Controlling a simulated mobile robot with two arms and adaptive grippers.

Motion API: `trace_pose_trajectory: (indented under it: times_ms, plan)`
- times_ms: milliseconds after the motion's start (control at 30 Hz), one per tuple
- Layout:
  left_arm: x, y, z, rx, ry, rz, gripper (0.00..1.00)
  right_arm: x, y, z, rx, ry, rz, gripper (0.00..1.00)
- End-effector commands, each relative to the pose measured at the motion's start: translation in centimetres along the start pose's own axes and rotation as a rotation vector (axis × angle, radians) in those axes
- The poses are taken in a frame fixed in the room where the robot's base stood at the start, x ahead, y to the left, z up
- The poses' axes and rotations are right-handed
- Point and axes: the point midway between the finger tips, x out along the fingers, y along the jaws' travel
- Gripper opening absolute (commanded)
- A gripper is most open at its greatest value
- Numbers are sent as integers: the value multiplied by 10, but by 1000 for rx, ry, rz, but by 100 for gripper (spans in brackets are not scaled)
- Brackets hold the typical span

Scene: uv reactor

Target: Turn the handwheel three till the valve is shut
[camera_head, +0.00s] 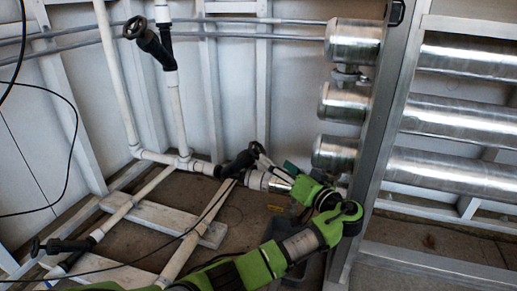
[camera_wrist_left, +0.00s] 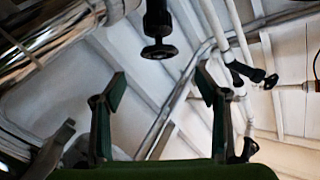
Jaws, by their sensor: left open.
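A black valve with a handwheel (camera_head: 240,164) sits on the white pipe near the middle of the head view. My left gripper (camera_head: 259,160) is right beside it, coming from the right, and partly overlaps it there. In the left wrist view the gripper's two fingers (camera_wrist_left: 160,82) are spread wide with nothing between them. A black handwheel (camera_wrist_left: 158,51) shows beyond the fingertips, roughly centred in the gap and apart from both fingers. I cannot read any number on the handwheels. My right gripper is not in view.
Other black handwheels are at the upper left (camera_head: 134,27) and lower left (camera_head: 37,247). Steel cylinders (camera_head: 340,104) and a metal frame post (camera_head: 382,110) stand to the right of my arm. White pipes (camera_head: 186,247) run low over the floor.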

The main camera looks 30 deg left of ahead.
Motion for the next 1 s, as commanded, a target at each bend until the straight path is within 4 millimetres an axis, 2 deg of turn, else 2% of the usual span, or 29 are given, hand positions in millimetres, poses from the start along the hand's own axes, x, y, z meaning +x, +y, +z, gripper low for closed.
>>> trace_pose_trajectory:
  times_ms: [33, 300, 500, 700, 1000]
  plan:
    - [11, 1, 4, -2, 1, -5, 67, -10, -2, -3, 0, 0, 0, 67]
    - [70, 2, 6, -2, 0, -4, 67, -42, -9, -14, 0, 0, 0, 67]
    - [102, 2, 4, 0, 0, -1, 67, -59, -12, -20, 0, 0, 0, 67]
    - [117, 1, 2, 1, 0, 1, 67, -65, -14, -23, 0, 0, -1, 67]
    - [118, 0, 1, 1, -1, 2, 67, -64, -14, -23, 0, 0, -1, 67]
